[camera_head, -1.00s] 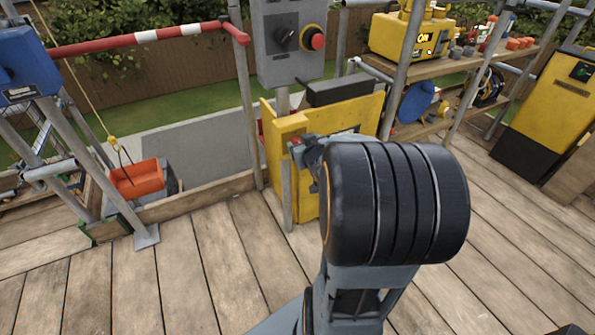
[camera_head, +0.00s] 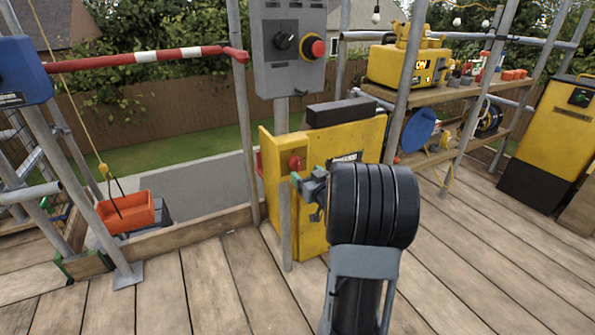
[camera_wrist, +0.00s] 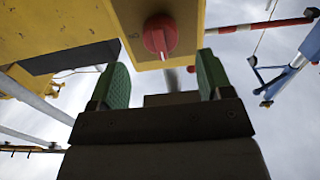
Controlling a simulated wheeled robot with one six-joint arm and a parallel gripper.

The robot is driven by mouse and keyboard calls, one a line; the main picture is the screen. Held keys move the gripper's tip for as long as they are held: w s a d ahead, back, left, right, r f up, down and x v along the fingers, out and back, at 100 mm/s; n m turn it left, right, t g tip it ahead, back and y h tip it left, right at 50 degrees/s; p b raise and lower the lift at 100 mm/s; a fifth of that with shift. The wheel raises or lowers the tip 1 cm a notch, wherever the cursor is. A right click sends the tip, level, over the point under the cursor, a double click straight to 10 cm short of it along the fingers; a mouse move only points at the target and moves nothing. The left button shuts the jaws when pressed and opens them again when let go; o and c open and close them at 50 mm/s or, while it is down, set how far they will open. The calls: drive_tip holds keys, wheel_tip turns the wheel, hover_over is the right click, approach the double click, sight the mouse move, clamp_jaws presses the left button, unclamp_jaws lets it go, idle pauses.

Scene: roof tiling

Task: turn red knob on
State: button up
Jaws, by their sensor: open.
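The red knob (camera_head: 294,163) is on the front of a yellow box (camera_head: 312,240) below the grey control panel. In the wrist view the red knob (camera_wrist: 160,36) shows large, with a pale line along its grip. My gripper (camera_wrist: 157,82) is open and empty, its two green-padded fingers apart. The knob appears between and beyond the fingertips, with no contact visible. In the head view my gripper (camera_head: 300,182) is close to the knob, partly hidden by my dark wrist.
A grey control panel (camera_head: 290,75) with a black switch (camera_head: 284,41) and a red button (camera_head: 317,48) hangs above the box. An orange bin (camera_head: 126,213) hangs at left.

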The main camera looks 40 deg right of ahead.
sight(299, 167)
drive_tip(key=shift+w+d+b, duration=0.2)
drive_tip(key=shift+w+b, duration=0.1)
drive_tip(key=shift+w, duration=1.2)
drive_tip(key=shift+w+d+b, duration=0.2)
drive_tip(key=shift+w+b, duration=0.1)
drive_tip(key=shift+w, duration=1.2)
drive_tip(key=c, duration=0.9)
